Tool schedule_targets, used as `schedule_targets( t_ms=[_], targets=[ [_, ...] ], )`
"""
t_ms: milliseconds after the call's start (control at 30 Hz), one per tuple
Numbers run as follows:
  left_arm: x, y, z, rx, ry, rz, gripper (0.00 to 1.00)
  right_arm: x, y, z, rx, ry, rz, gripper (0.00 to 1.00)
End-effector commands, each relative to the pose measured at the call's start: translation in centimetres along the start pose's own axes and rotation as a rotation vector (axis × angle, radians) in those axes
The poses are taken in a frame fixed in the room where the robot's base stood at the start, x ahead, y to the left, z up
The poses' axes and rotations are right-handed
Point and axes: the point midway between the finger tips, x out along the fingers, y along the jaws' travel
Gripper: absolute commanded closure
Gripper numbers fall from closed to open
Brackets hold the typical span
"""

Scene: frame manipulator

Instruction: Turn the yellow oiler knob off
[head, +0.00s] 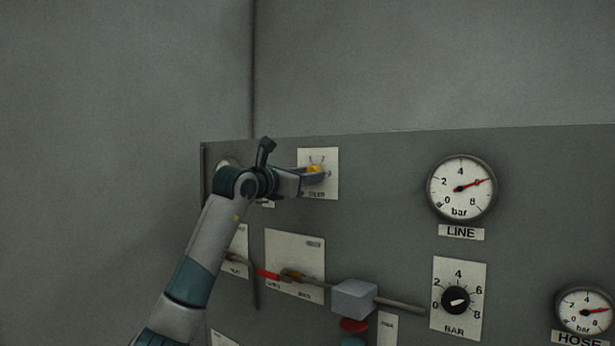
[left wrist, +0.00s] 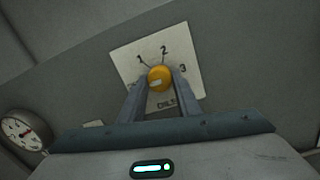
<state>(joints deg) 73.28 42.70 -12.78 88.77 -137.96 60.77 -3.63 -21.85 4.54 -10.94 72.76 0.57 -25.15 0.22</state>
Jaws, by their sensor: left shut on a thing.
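The yellow oiler knob (head: 315,169) sits on a white label plate (head: 330,189) at the upper left of the grey panel. In the left wrist view the knob (left wrist: 160,78) shows between my left fingertips (left wrist: 161,80), with a pale pointer mark on its face toward the lower left. The plate there (left wrist: 190,50) shows marks 1, 2 and 3; the lettering at the lower left is partly hidden by a finger. My left gripper (head: 318,175) is shut on the knob, one finger on each side. My right gripper is not in view.
A LINE gauge (head: 461,188), a black BAR knob (head: 456,300) and a HOSE gauge (head: 585,311) are to the right. Below are a grey block (head: 354,298) on a rod and a red part (head: 354,325). A gauge (left wrist: 22,131) is left in the wrist view.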

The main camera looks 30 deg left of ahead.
Motion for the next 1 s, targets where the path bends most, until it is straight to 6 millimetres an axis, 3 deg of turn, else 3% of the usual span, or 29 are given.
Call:
schedule_targets(
  t_ms=[67,100,167,667,1000],
  targets=[
    [0.1,-0.1,-0.3,-0.001,0.007,-0.003,0.92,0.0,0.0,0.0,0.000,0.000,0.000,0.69],
    [0.1,-0.1,-0.3,-0.001,0.007,-0.003,0.60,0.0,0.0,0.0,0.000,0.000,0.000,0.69],
    [0.1,-0.1,-0.3,-0.001,0.006,-0.003,0.51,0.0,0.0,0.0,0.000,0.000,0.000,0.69],
    [-0.9,0.0,-0.2,0.001,0.001,0.000,0.51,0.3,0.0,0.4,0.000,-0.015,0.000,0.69],
    [-6.0,0.0,-0.4,0.004,0.000,0.001,0.51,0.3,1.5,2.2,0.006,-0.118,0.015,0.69]
  ],
)
